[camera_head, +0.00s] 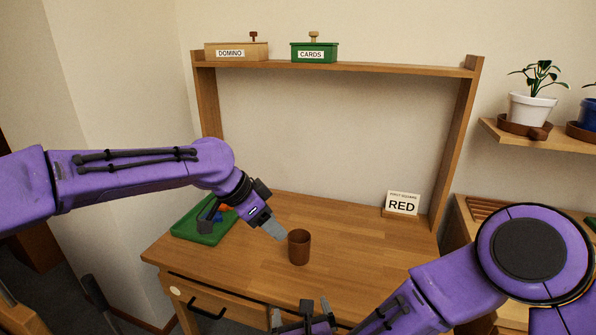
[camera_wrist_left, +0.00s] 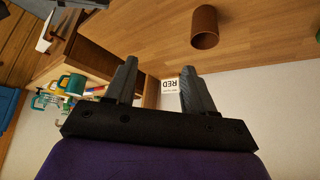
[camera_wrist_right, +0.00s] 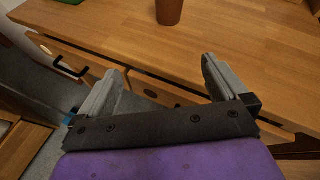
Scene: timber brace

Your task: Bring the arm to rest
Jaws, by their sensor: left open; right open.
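My left gripper (camera_head: 275,229) hangs over the desk, just left of a brown cup (camera_head: 299,247). In the left wrist view its two fingers (camera_wrist_left: 158,82) are apart with nothing between them; the cup (camera_wrist_left: 205,27) shows beyond them. My right gripper (camera_head: 302,308) is low at the desk's front edge. In the right wrist view its fingers (camera_wrist_right: 158,78) are spread and empty, and the cup (camera_wrist_right: 169,11) stands beyond them. The cup is upright on the desk, and neither gripper holds it.
A green tray (camera_head: 188,229) with small items lies behind my left gripper. A RED sign (camera_head: 402,203) stands at the desk's back right. The shelf above holds a DOMINO box (camera_head: 236,51) and a green CARDS box (camera_head: 314,51). The desk's middle (camera_head: 345,235) is clear.

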